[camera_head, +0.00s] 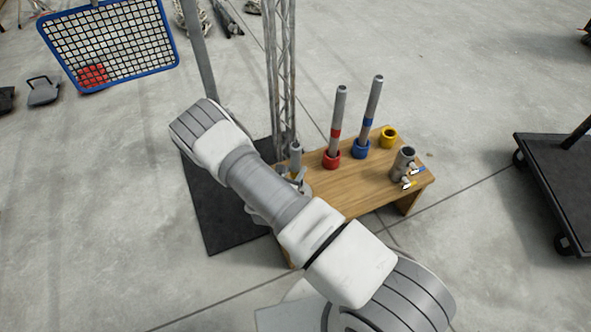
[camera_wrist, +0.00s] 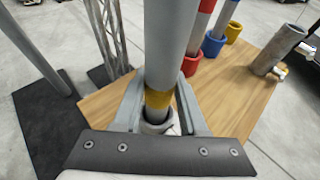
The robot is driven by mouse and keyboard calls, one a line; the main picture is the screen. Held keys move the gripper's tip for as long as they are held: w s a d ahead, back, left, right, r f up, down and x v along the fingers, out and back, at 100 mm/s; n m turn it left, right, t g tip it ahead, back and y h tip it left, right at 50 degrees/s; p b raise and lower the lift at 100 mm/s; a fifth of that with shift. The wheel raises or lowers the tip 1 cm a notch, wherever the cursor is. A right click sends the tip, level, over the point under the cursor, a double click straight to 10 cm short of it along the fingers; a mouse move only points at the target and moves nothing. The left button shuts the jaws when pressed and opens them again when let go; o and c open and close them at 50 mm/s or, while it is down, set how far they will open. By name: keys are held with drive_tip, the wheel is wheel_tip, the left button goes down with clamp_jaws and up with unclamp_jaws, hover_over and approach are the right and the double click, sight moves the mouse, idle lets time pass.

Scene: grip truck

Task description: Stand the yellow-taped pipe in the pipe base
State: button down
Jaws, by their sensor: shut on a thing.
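The grey yellow-taped pipe (camera_wrist: 168,45) stands roughly upright between the fingers of my gripper (camera_wrist: 160,108), which is shut on it near the yellow band. In the head view its top (camera_head: 296,149) shows past my arm, at the left end of the table. A pale grey ring shows around or below the pipe under the band; I cannot tell what it belongs to. A grey, open-topped cylinder with small handles, which looks like the pipe base (camera_head: 403,161), stands empty at the table's right end, also in the wrist view (camera_wrist: 275,52). It is apart from my gripper.
On the wooden table (camera_head: 350,191), a red cup (camera_head: 332,160) and a blue cup (camera_head: 360,150) hold taped pipes. A yellow cup (camera_head: 389,135) is empty. A lattice truss (camera_head: 283,60) rises behind. A black cart (camera_head: 560,175) stands right.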

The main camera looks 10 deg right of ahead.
drive_tip(key=shift+c, duration=1.8)
unclamp_jaws()
drive_tip(key=p+v, duration=0.4)
drive_tip(key=v, duration=1.3)
drive_tip(key=shift+s+p, duration=0.2)
drive_tip(key=shift+p, duration=0.15)
drive_tip(key=shift+w+r, duration=0.1)
drive_tip(key=shift+r, duration=0.1)
